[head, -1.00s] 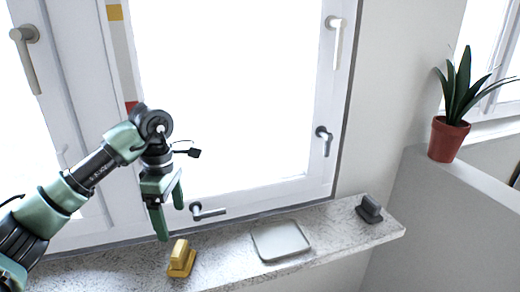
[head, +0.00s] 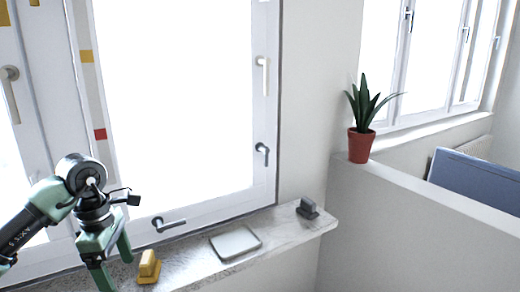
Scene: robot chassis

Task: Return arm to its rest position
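My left gripper (head: 113,262) hangs at the lower left in the head view, fingers pointing down and spread apart. Nothing shows between the fingers. It is in front of the window, just left of a yellow block-shaped object (head: 148,266) on the stone sill. My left arm comes in from the left edge, bent at a dark round joint above the gripper. My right arm and gripper are not in view.
The speckled sill (head: 285,232) also holds a light square tray (head: 236,242) and a dark grey block-shaped object (head: 307,208). Window handles (head: 168,224) stick out above the sill. A potted plant (head: 361,144) stands on a white partition (head: 420,225) at right.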

